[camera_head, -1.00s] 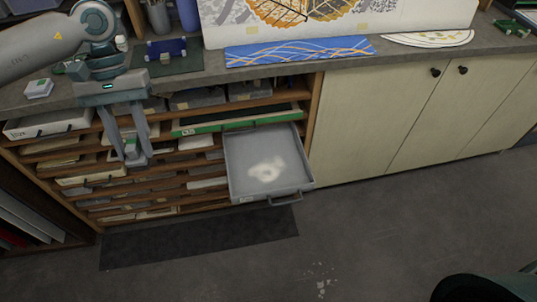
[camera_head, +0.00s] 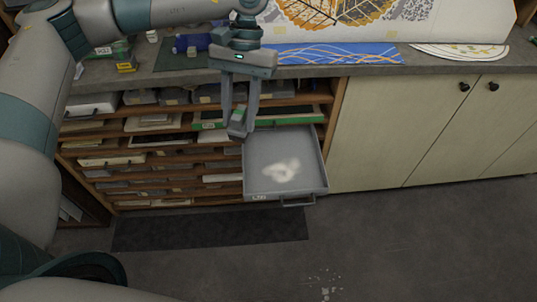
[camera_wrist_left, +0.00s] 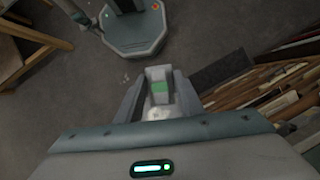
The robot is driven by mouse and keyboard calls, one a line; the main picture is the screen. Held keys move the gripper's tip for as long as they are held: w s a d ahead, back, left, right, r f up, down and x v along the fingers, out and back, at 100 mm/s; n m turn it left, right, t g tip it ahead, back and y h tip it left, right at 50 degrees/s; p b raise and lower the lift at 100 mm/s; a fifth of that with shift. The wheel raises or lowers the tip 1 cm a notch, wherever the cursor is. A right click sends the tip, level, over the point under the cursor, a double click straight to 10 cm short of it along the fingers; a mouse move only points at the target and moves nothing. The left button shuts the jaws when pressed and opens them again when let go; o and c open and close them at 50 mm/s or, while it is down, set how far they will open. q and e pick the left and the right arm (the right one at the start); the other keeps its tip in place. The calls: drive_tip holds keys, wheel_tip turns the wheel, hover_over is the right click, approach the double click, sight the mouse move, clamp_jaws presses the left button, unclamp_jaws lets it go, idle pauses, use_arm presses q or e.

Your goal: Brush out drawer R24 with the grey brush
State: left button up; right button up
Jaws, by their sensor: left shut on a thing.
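A grey drawer (camera_head: 306,158) is pulled out of the wooden rack in the head view. Its front label is too small to read. A whitish powdery patch (camera_head: 284,170) lies on its floor. My left gripper (camera_head: 238,130) points down just left of the drawer's back left corner. It is shut on a small grey thing, which looks like the grey brush; it also shows between the fingers in the left wrist view (camera_wrist_left: 159,78), with a green patch. The fingers hide much of it, and its bristles are not clear. My right gripper is not in view.
The rack (camera_head: 334,110) holds several other shelves of flat pieces left of and above the drawer. A green-edged tray (camera_head: 215,122) sits just above it. The worktop (camera_head: 310,70) carries a blue panel (camera_head: 330,54).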

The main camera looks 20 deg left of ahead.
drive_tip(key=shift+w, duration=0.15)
